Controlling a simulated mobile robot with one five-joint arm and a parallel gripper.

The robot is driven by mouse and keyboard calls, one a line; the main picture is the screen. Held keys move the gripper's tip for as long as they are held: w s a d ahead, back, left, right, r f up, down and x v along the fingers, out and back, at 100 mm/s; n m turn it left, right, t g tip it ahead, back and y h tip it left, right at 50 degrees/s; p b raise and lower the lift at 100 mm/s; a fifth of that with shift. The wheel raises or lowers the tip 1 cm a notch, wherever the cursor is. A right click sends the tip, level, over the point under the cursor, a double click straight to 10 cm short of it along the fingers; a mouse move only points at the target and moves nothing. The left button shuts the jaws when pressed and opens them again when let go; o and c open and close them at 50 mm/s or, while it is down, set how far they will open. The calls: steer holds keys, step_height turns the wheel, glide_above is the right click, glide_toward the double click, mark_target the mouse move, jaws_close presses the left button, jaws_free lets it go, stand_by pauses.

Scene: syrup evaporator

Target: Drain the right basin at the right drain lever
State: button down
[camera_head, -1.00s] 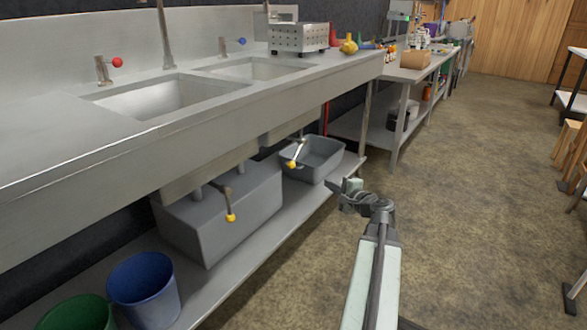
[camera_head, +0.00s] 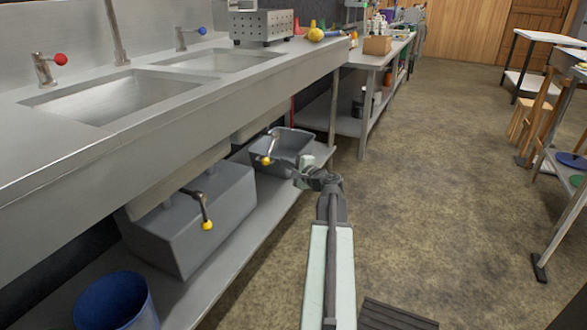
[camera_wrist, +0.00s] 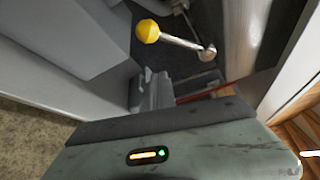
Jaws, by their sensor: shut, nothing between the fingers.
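The right basin (camera_head: 215,61) is sunk in the steel counter, behind the left basin (camera_head: 115,97). The right drain lever (camera_head: 270,146), a metal arm with a yellow knob, hangs below the counter's front edge. It also shows in the wrist view, its knob (camera_wrist: 148,31) at upper centre and its rod running right to a pivot. My gripper (camera_head: 292,172) is shut and empty, just right of and slightly below the lever in the head view. In the wrist view my gripper (camera_wrist: 150,90) points up toward the lever, apart from the knob.
The left drain lever (camera_head: 203,207) hangs nearer, over a large grey box (camera_head: 190,235). A grey tub (camera_head: 293,146) on the lower shelf (camera_head: 245,235) lies behind my gripper. A blue bucket (camera_head: 112,302) stands at lower left.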

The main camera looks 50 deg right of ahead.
mark_target(271, 149)
steer(key=shift+w+a+r+p, duration=0.15)
steer(key=shift+w+a+p, duration=0.1)
steer(key=shift+w+a, duration=0.45)
steer(key=shift+w+a+r+p, duration=0.2)
steer(key=shift+w+a, duration=0.3)
steer(key=shift+a, duration=0.4)
steer(key=shift+s+d, duration=0.1)
